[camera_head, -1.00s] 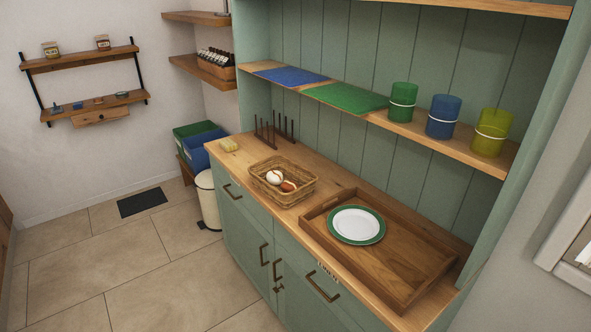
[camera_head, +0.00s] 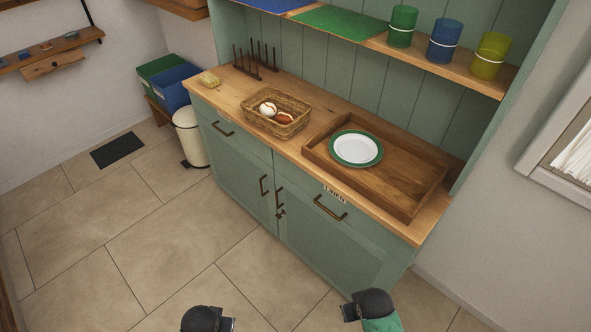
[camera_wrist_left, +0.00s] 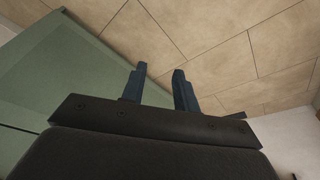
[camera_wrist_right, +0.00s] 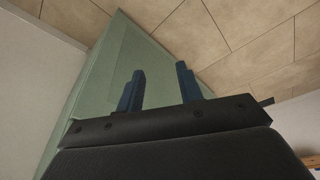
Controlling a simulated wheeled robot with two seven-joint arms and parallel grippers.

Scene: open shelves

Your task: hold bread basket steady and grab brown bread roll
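The wicker bread basket (camera_head: 277,113) stands on the wooden counter, left of the tray. Inside it lie a white-looking roll (camera_head: 268,109) and a brown bread roll (camera_head: 285,118). My two arms show at the bottom edge of the head view, low in front of the cabinet and well away from the basket. My left gripper (camera_wrist_left: 159,85) is open and empty in the left wrist view. My right gripper (camera_wrist_right: 160,85) is open and empty in the right wrist view. Neither wrist view shows the basket or the rolls.
A wooden tray (camera_head: 420,205) with a green-rimmed plate (camera_head: 355,148) stands right of the basket. A shelf with cups (camera_head: 445,37) hangs above. The floor in front is clear.

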